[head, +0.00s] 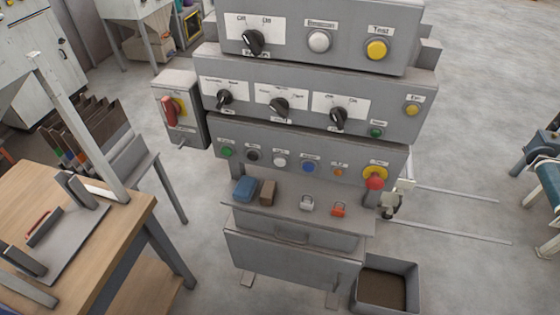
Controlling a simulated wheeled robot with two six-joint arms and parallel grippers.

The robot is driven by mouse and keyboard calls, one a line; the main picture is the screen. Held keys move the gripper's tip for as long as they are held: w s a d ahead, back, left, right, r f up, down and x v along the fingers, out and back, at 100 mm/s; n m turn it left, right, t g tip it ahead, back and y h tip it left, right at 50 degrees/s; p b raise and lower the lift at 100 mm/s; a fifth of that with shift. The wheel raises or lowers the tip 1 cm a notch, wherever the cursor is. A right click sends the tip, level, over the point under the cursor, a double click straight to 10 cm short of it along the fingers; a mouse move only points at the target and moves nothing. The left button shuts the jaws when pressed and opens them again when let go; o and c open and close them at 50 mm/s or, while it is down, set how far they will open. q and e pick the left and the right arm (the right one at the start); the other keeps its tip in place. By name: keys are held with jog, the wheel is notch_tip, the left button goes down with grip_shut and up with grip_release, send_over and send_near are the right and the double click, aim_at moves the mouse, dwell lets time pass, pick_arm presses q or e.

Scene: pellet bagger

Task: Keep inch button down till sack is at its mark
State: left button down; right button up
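The control cabinet stands in the middle of the head view. Its lower panel (205,146) has a row with a green button (227,152), a black button (252,156), a white button (280,162) and a blue button (308,167). Their small labels are too blurred to read, so I cannot tell which is the inch button. A red mushroom button (374,180) on a yellow disc is at the row's right end. No sack or mark can be made out. Neither of my grippers is in view.
Above are black selector knobs (279,106) and a yellow button (377,49). A red-handled switch box (169,112) is on the cabinet's left. A shelf below holds padlocks (307,203). A wooden table (120,212) stands front left, an open bin (355,286) front right.

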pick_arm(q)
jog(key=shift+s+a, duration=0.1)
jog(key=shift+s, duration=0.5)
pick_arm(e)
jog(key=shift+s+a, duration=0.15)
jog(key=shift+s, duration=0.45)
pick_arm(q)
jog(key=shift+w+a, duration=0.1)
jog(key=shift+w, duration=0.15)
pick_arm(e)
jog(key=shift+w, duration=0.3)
